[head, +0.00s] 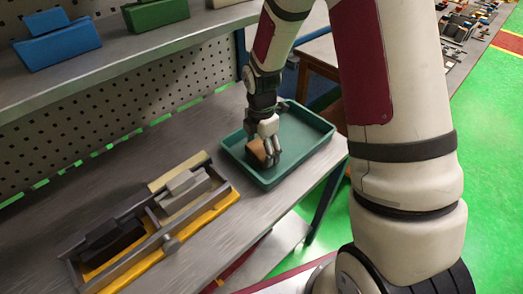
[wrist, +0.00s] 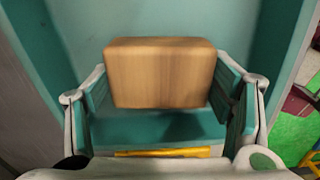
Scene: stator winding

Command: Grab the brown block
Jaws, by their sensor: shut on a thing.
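The brown block (head: 256,150) is at the left part of the green tray (head: 318,150) in the head view. In the wrist view the brown block (wrist: 160,73) shows wood grain and lies between the two finger pads. My gripper (head: 270,150) reaches down into the tray and is shut on the block; it also shows in the wrist view (wrist: 163,95), with one finger on each side. Whether the block touches the tray floor cannot be told. The gripper hides part of the block in the head view.
The tray stands on a grey metal workbench (head: 150,150). A yellow-based fixture (head: 222,203) with grey and black parts sits to the left of the tray. A shelf (head: 110,50) with blue (head: 58,45) and green (head: 155,14) bins runs above the bench. The tray's right side is clear.

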